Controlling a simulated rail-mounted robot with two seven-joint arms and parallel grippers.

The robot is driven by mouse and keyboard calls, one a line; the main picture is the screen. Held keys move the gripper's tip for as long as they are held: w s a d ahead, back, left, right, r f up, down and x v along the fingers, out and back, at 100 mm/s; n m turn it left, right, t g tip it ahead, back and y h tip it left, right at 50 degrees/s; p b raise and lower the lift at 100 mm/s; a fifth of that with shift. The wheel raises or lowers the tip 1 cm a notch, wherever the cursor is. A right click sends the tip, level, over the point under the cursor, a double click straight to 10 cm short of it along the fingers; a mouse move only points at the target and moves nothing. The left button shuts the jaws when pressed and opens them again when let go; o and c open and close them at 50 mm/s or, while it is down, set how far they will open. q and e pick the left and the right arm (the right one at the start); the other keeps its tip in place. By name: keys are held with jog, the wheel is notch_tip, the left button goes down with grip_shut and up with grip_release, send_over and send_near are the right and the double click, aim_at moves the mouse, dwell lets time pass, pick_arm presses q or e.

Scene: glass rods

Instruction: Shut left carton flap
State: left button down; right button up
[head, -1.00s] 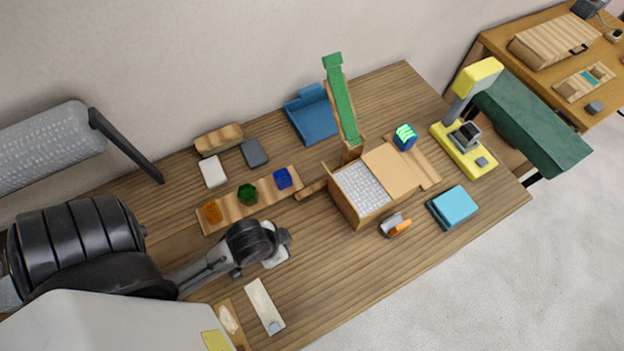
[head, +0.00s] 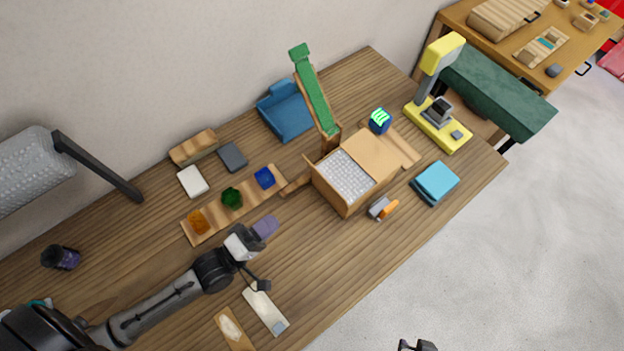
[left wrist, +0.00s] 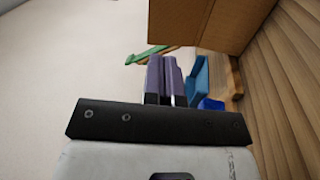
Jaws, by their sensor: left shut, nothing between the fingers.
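The carton (head: 338,195) stands open-topped at the middle of the table. Grey bubble-like packing (head: 344,175) shows in its left half, and a cardboard flap (head: 374,152) lies flat over its right half. A cardboard edge at its left side looks like the left flap (head: 314,165), raised off the packing. In the left wrist view a cardboard panel (left wrist: 175,22) hangs at the top, beyond the fingers. My left gripper (head: 265,227), with lilac fingertips, is shut and empty, left of the carton and apart from it. It also shows in the left wrist view (left wrist: 163,80).
A wooden strip with orange, green and blue pieces (head: 237,205) lies behind my left gripper. A green ramp (head: 315,92) and blue tray (head: 285,111) are behind the carton. A grey-orange tool (head: 383,208) lies before it. A dark tip at the bottom edge may be my right gripper (head: 418,346).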

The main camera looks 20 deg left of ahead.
pick_arm(q)
jog(key=n+p, duration=0.1)
jog(key=p, duration=0.2)
send_near(320, 175)
jog(key=shift+t, duration=0.4)
jog(key=x, duration=0.6)
jog(key=shift+w+d+r, duration=0.15)
jog(key=shift+d, duration=0.1)
jog(key=shift+w+d, duration=0.25)
jog(key=shift+w, duration=0.2)
jog(key=shift+r, duration=0.15)
